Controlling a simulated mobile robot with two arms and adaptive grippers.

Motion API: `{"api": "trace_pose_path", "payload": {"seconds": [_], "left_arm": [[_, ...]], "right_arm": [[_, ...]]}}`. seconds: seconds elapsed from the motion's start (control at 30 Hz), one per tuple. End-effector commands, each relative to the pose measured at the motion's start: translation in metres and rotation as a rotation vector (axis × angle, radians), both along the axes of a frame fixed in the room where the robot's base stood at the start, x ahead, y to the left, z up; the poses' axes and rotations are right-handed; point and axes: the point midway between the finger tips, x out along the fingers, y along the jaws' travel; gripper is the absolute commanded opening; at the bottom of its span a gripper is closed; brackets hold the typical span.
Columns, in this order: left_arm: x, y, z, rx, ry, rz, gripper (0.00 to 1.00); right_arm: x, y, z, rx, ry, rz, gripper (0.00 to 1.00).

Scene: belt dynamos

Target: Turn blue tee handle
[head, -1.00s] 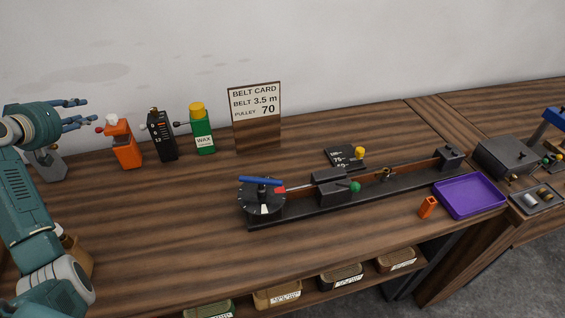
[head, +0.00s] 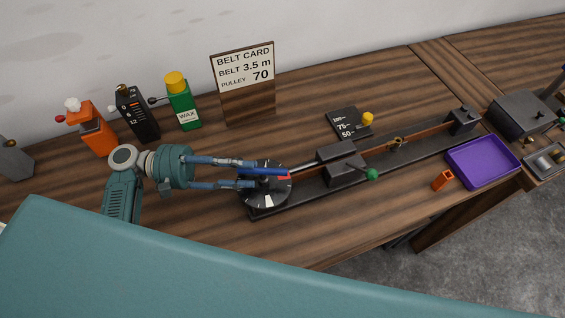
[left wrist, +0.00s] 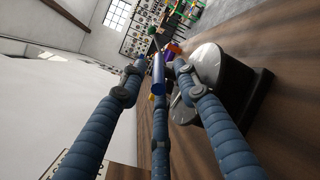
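The blue tee handle (head: 268,171) lies across the top of a round dark dial (head: 266,192) with pale marks, at the left end of a long black rail. My left gripper (head: 246,174) has come in from the left, with its fingers spread and their tips at the handle's left end. In the left wrist view the blue bar (left wrist: 158,75) shows between the fingertips (left wrist: 157,72), with gaps at the sides; I cannot tell whether any finger touches it. The dial's pale face also shows there (left wrist: 209,66). My right gripper is not in view.
A grey slide block (head: 345,168) with a green knob sits on the rail. A belt card (head: 245,75), green wax bottle (head: 182,104), black box (head: 134,113) and orange container (head: 92,134) stand behind. A purple tray (head: 482,162) and small orange piece (head: 442,180) lie at right.

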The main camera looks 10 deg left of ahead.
Motion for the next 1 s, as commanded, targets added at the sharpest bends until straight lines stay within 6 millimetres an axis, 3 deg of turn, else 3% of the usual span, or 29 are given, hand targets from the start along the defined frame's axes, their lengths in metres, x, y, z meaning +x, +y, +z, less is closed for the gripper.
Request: {"api": "trace_pose_path", "payload": {"seconds": [0.13,0.43,0.6,0.87,0.9,1.0], "left_arm": [[0.005,-0.029,0.005,-0.004,-0.001,0.001,0.32],[0.014,-0.077,0.003,0.0,-0.002,0.002,0.32],[0.016,-0.088,0.001,0.003,-0.002,0.003,0.32],[0.017,-0.09,0.0,0.003,-0.002,0.003,0.32],[0.017,-0.09,0.0,0.003,-0.002,0.003,0.3],[0.016,-0.09,0.0,0.003,-0.002,0.003,0.1]], "right_arm": [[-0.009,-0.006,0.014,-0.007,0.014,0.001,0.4],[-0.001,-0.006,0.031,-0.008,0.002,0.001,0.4],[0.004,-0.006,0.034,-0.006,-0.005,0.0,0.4],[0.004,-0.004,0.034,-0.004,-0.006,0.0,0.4],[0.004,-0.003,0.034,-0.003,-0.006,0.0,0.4],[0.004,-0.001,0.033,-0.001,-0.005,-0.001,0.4]]}}
